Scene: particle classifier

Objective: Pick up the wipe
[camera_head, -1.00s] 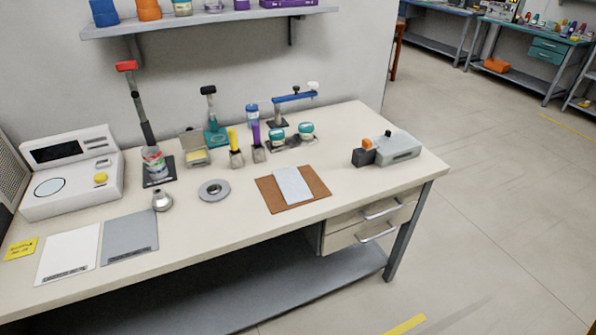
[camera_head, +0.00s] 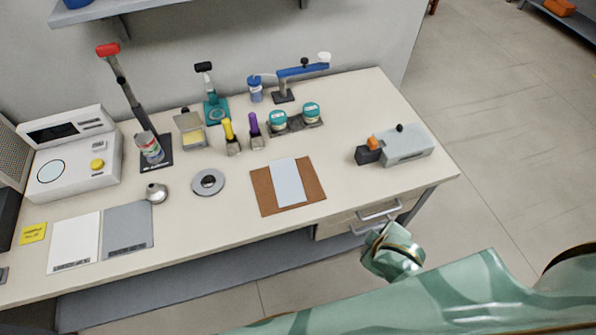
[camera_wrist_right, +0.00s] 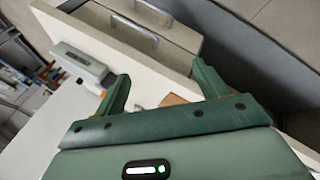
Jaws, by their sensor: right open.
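The wipe, a pale blue-white flat rectangle (camera_head: 287,183), lies on a brown mat (camera_head: 263,194) near the front edge of the table. In the right wrist view my right gripper (camera_wrist_right: 163,75) is open, with its two green fingers apart and nothing between them. A small brown patch, which looks like the mat (camera_wrist_right: 173,100), shows behind its base; the wipe cannot be made out there. In the head view green parts of my right arm are in front of the table, apart from the wipe. My left gripper is not in view.
A grey device (camera_head: 407,146) stands right of the mat, and also shows in the wrist view (camera_wrist_right: 80,63). A grey ring (camera_head: 208,182) lies left of the mat. Jars (camera_head: 311,113) and yellow and purple tools stand behind. Drawers (camera_head: 358,222) hang below the front edge.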

